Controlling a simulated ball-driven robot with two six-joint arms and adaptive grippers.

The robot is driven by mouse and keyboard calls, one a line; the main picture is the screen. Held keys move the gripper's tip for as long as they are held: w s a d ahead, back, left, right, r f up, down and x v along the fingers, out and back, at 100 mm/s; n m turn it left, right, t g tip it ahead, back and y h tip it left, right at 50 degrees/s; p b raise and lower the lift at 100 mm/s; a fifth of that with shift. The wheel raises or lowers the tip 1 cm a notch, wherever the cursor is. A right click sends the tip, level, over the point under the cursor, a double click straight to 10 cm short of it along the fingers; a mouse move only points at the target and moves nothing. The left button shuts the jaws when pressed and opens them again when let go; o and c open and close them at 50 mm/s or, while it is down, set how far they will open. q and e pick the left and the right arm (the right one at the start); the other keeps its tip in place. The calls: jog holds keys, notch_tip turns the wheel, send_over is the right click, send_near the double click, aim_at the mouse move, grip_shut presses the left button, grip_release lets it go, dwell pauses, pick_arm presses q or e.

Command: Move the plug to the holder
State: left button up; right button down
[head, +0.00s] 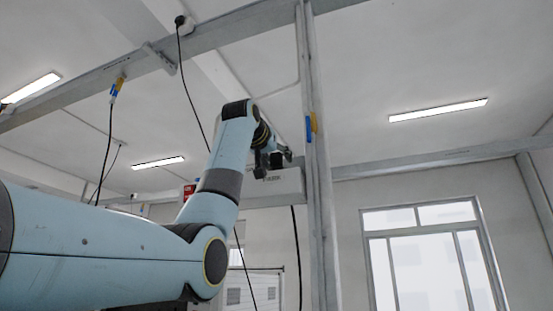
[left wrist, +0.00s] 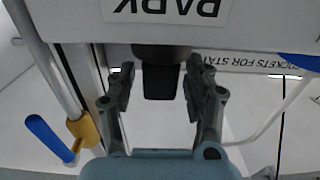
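A black block-shaped plug (left wrist: 161,80) stands at the edge of a grey box marked PARK (left wrist: 75,22), which appears upside down in the left wrist view. In the head view the plug (head: 278,158) is small and dark, just above the PARK box (head: 270,187). My left gripper (left wrist: 158,85) has one finger on each side of the plug, with narrow gaps showing, so it looks open around it. In the head view my left gripper (head: 273,158) is at the top of the box, beside the post. Which part is the holder is unclear. My right gripper is in neither view.
A grey upright post (head: 319,220) stands right of the gripper, carrying a blue and yellow piece (head: 311,125). A beam (head: 75,88) crosses upper left, with a hanging connector (head: 117,88) and black cable. A red item (head: 189,191) is left of the box. A window (head: 425,250) is at right.

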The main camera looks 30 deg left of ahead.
pick_arm(q)
jog(key=v, duration=1.2)
jog(key=shift+f, duration=0.1)
dwell(0.6)
